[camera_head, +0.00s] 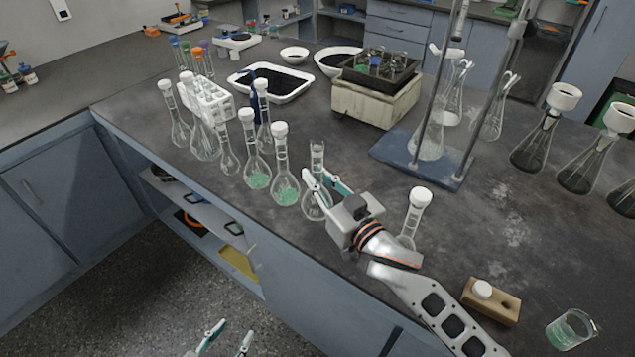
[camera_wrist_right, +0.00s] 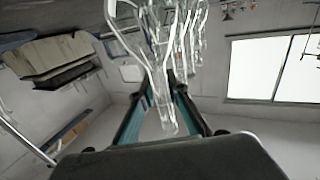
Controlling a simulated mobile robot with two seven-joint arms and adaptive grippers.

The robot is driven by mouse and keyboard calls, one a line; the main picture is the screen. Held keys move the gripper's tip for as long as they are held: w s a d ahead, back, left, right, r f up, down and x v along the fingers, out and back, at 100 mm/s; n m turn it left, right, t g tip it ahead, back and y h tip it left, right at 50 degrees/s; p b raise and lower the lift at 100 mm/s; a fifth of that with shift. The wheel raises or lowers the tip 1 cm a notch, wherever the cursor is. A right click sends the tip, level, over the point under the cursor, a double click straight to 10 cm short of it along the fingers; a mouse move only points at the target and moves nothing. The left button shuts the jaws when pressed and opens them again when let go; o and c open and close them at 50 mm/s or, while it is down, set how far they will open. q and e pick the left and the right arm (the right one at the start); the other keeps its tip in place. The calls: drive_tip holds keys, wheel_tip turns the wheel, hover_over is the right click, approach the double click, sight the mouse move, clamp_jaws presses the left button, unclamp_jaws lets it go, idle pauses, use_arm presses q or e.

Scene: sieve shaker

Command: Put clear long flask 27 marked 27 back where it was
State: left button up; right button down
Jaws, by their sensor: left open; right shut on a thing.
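The clear long flask (camera_head: 317,155) in my right gripper (camera_head: 320,180) has an open neck with no stopper. A dark mark that I cannot read for certain shows low on its body. It stands or hangs upright at the right end of a row of flasks; I cannot tell if its base touches the bench. In the right wrist view the flask (camera_wrist_right: 160,75) lies between the fingers of my right gripper (camera_wrist_right: 160,85), which are shut on it. My left gripper (camera_head: 226,340) is open and empty, low at the bottom edge, off the bench.
Stoppered flasks with green contents (camera_head: 286,190) stand close left. Another stoppered flask (camera_head: 417,205) stands behind my right wrist. A white stopper (camera_head: 482,290) sits on a wooden block (camera_head: 505,306). A beaker (camera_head: 570,329) is at right; a stand base (camera_head: 390,152) is behind.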

use_arm(q)
drive_tip(key=shift+s+f, duration=0.15)
drive_tip(key=shift+f, duration=0.2)
use_arm(e)
drive_tip(key=shift+f, duration=0.45)
use_arm(q)
drive_tip(key=shift+f, duration=0.1)
use_arm(e)
drive_tip(key=shift+f, duration=0.2)
drive_tip(key=c, duration=2)
unclamp_jaws()
drive_tip(key=shift+r, duration=0.25)
use_arm(q)
drive_tip(key=shift+r, duration=0.2)
use_arm(e)
drive_tip(key=v, duration=1.2)
drive_tip(key=shift+f, duration=0.15)
